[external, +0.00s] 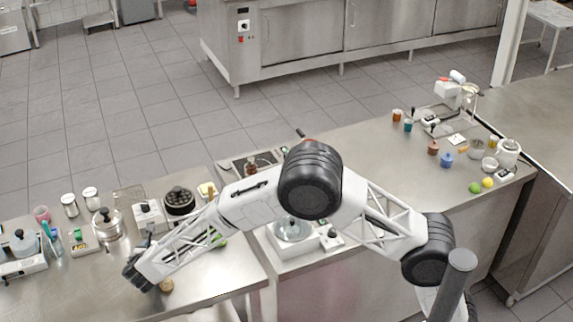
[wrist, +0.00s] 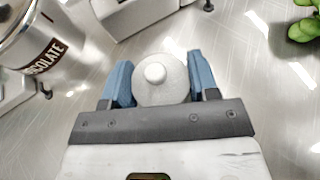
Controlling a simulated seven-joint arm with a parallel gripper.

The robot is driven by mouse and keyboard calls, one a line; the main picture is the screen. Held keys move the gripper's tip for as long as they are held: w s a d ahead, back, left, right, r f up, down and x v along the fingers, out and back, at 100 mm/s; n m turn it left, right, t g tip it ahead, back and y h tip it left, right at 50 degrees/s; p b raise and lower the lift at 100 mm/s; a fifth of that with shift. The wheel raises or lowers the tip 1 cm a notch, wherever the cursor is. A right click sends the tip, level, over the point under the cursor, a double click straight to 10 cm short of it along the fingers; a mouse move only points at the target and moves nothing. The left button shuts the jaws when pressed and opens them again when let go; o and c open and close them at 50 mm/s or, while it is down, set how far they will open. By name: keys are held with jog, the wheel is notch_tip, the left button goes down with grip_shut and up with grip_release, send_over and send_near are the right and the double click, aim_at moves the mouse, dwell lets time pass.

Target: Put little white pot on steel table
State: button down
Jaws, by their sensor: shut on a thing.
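The little white pot (wrist: 163,94), with a round lid and knob, sits between the blue fingers of my gripper (wrist: 160,80) in the wrist view. The gripper is shut on it, one finger on each side. In the external view my gripper (external: 138,272) is low over the left steel table (external: 215,283), near its front. The pot cannot be made out clearly there. Whether its base touches the steel is hidden.
A metal tin marked "OLATE" (wrist: 38,45) stands left of the pot, with a green plant (wrist: 304,24) at right. A lidded steel pot (external: 107,225), a black burner (external: 179,201) and several jars stand behind my gripper. The steel right of it is mostly clear.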

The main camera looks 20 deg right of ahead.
jog(key=shift+c, duration=1.9)
grip_release()
jog(key=shift+s+r, duration=0.1)
jog(key=shift+r, duration=0.05)
jog(key=v, duration=1.1)
jog(key=shift+s+a+r, duration=0.1)
jog(key=shift+s+r, duration=0.15)
jog(key=shift+s, duration=0.1)
